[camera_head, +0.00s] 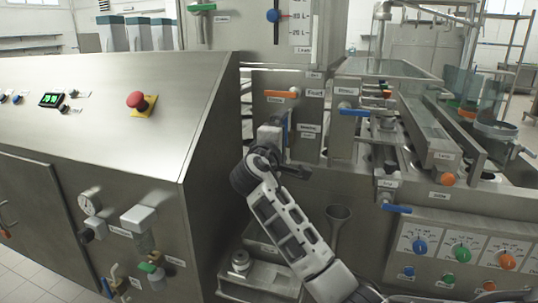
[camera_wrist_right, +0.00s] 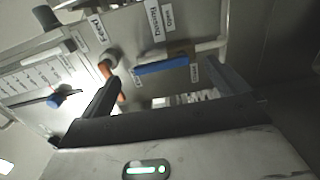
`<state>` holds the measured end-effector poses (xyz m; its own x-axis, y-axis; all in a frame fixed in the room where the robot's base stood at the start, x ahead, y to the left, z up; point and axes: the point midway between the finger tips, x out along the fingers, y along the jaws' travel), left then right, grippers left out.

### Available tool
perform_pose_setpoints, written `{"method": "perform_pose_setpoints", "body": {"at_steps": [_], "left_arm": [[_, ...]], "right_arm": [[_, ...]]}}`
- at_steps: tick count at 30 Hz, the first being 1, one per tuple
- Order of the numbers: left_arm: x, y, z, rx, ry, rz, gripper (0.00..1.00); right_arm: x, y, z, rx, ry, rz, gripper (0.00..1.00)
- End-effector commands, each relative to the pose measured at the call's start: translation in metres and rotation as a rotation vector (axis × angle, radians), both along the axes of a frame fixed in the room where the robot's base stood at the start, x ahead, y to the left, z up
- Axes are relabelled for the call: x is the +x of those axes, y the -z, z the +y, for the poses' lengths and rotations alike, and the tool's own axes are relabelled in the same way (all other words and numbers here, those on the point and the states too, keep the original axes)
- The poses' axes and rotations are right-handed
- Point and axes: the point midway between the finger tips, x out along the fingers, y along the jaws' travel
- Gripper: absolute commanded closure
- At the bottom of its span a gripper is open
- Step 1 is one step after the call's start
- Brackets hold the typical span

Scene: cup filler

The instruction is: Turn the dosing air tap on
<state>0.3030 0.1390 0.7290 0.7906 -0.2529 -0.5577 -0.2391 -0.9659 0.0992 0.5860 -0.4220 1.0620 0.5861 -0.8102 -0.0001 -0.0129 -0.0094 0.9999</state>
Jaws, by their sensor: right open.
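My right gripper (camera_head: 277,138) is at the front panel of the filler, its body hiding part of a blue tap lever (camera_head: 286,128). In the right wrist view the gripper (camera_wrist_right: 165,88) is open, with one dark finger on each side of this blue lever (camera_wrist_right: 162,66). The lever lies nearly level across the picture, between the fingertips. I cannot tell whether it touches either finger. My left gripper is not in view.
An orange lever (camera_head: 281,94) is just above the gripper and shows near the left finger in the wrist view (camera_wrist_right: 108,70). Another blue lever (camera_head: 354,112) is to the right. A steel cabinet with a red emergency button (camera_head: 141,102) stands left.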

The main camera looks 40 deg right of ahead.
Motion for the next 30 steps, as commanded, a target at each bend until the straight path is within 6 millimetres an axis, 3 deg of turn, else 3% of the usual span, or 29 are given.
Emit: {"method": "perform_pose_setpoints", "body": {"at_steps": [9, 15, 30], "left_arm": [[0.001, 0.003, -0.001, -0.012, -0.001, -0.005, 0.53], [0.0, 0.003, -0.002, -0.017, -0.002, -0.006, 0.53], [0.002, -0.001, -0.002, -0.022, -0.003, -0.014, 0.53]], "right_arm": [[-0.046, 0.002, 0.065, 0.005, -0.005, -0.002, 0.01], [-0.065, 0.001, 0.091, 0.004, -0.003, -0.001, 0.01], [-0.073, 0.0, 0.101, 0.003, 0.0, 0.0, 0.01]]}}
